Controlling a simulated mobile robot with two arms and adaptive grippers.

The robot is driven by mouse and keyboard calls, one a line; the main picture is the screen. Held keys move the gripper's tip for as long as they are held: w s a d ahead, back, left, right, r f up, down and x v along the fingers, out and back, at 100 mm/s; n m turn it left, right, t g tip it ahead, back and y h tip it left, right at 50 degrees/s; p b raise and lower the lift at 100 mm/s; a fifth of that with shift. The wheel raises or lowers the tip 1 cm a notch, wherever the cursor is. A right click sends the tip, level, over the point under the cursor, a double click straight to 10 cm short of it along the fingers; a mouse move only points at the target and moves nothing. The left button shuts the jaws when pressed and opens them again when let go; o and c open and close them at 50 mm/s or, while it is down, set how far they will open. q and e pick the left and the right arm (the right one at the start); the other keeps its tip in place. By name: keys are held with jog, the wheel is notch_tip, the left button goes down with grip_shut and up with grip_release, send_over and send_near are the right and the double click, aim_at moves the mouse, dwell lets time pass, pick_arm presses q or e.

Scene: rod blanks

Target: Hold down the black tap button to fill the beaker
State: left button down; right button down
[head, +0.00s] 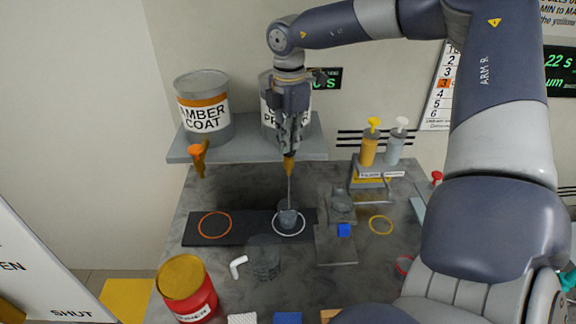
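My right gripper (289,148) points down in front of the grey primer tin on the shelf, its fingertips together over that tin's tap. The brass-coloured tap spout (289,166) shows just below the fingertips. The black button is hidden behind them, so I cannot see the contact itself. A thin grey stream (290,188) runs from the spout down into a small beaker (287,216). The beaker stands upright inside a white ring on a dark mat (250,236). Its fill level is too small to read. My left gripper is not in view.
The amber coat tin (203,115) with an orange-topped tap (196,152) stands left on the shelf (240,150). A transparent container (265,258), a red tin (187,290), a blue cube (344,230) and two pump bottles (368,148) stand on the bench.

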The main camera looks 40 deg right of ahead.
dwell(0.4)
jog(key=shift+r+p, duration=1.35)
jog(key=shift+r, duration=2.2)
